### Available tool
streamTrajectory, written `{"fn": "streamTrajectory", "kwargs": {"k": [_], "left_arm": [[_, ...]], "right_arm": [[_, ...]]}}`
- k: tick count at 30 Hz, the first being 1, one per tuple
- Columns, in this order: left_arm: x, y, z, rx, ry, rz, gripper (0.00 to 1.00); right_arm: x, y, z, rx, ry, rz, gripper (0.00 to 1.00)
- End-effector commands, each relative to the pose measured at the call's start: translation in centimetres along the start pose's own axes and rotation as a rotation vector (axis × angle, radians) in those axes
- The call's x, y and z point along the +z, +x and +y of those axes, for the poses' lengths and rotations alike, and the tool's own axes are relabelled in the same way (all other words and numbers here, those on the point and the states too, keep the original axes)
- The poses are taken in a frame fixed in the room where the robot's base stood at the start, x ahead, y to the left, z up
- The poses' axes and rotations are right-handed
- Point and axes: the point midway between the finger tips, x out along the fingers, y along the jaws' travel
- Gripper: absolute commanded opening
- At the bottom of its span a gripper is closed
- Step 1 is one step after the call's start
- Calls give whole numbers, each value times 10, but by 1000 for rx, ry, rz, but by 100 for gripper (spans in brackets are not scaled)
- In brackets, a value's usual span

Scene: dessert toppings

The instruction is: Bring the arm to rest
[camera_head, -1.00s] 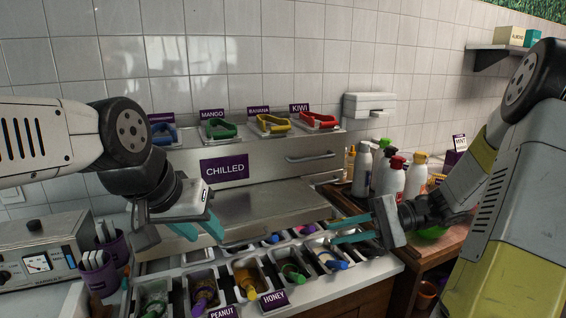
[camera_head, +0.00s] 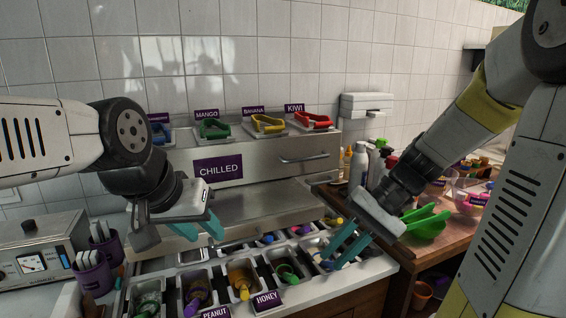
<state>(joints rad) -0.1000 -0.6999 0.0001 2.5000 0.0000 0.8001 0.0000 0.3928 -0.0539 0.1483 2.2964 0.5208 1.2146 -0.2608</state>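My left gripper (camera_head: 198,230) hangs in front of the steel chilled cabinet (camera_head: 255,169), above the back of the topping bins. Its two teal fingers are apart with nothing between them. My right gripper (camera_head: 344,252) points down and left over the right end of the topping bins. Its teal fingers show a narrow gap and hold nothing that I can see. The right arm comes down from the upper right, and its wrist hides part of the bottles behind it.
Bins with coloured-handled utensils stand below, behind the peanut and honey labels (camera_head: 268,300). Purple cups (camera_head: 93,274) and a steel appliance (camera_head: 38,252) stand at left. Coloured tongs (camera_head: 268,125) lie on the cabinet.

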Motion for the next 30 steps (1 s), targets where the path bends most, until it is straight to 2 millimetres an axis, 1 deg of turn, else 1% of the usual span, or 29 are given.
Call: {"fn": "streamTrajectory", "kwargs": {"k": [1, 6, 9, 12, 15, 20, 30], "left_arm": [[0, 0, 0, 0, 0, 0, 36], [0, 0, 0, 0, 0, 0, 36], [0, 0, 0, 0, 0, 0, 36], [0, 0, 0, 0, 0, 0, 36], [0, 0, 0, 0, 0, 0, 36], [0, 0, 0, 0, 0, 0, 36], [0, 0, 0, 0, 0, 0, 36]], "right_arm": [[9, -4, -1, 71, -50, 56, 19], [26, -24, 3, 283, -217, 288, 19], [32, -41, 1, 357, -313, 430, 19], [36, -56, -2, 395, -390, 549, 19], [39, -66, -6, 410, -443, 632, 19], [41, -73, -8, 418, -477, 685, 19], [41, -73, -8, 418, -477, 685, 19]]}}
